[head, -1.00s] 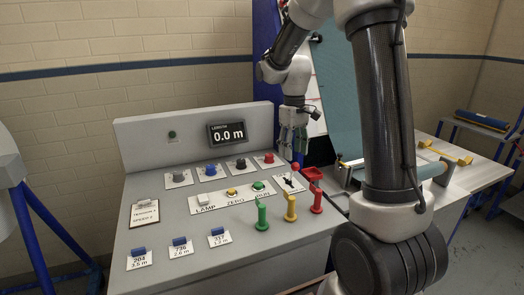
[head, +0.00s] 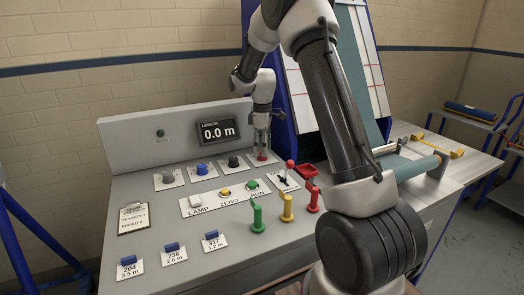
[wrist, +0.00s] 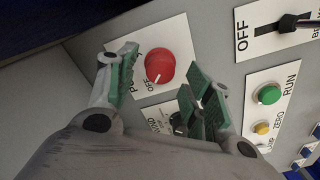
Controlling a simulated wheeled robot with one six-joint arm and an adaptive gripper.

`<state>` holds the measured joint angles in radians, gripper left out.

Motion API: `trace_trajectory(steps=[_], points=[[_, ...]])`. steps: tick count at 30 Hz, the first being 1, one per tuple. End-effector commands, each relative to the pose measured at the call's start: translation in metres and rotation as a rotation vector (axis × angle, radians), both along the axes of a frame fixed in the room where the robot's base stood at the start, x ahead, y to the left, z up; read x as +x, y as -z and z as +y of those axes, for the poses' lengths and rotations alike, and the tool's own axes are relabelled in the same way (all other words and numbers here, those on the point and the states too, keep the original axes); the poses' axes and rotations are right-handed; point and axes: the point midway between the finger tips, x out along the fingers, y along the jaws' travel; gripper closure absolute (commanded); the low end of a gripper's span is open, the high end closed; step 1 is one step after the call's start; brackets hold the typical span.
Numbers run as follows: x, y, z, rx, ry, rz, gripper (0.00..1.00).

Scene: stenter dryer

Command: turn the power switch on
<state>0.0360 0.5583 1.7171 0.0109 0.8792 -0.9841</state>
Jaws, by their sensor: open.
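The power switch is a red round knob (wrist: 160,66) on a white label plate. Its pale mark points towards the word OFF. In the head view the red knob (head: 262,157) is at the right end of the back row of knobs, partly hidden by my gripper (head: 262,137). In the wrist view my gripper (wrist: 165,84) is open, with one green-padded finger left of the knob and the other to its lower right. The knob shows between the fingers; I cannot tell whether they touch it.
A black knob (head: 233,162) sits left of the power switch, partly behind a finger in the wrist view. A red-tipped lever (head: 290,164) stands to its right. RUN (head: 252,183) and ZERO (head: 226,192) buttons and coloured handles (head: 287,207) are in front. A length display (head: 217,132) reads 0.0 m.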

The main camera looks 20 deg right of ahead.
Motion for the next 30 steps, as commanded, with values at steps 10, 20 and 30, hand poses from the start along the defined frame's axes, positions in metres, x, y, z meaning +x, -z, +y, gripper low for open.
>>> trace_trajectory(steps=[10, 20, 30], points=[[0.000, 0.016, 0.000, 0.000, 0.001, -0.001, 0.49], [0.000, 0.016, 0.000, 0.000, 0.001, -0.001, 0.91], [0.000, 0.016, 0.000, 0.000, 0.025, -0.001, 0.96]])
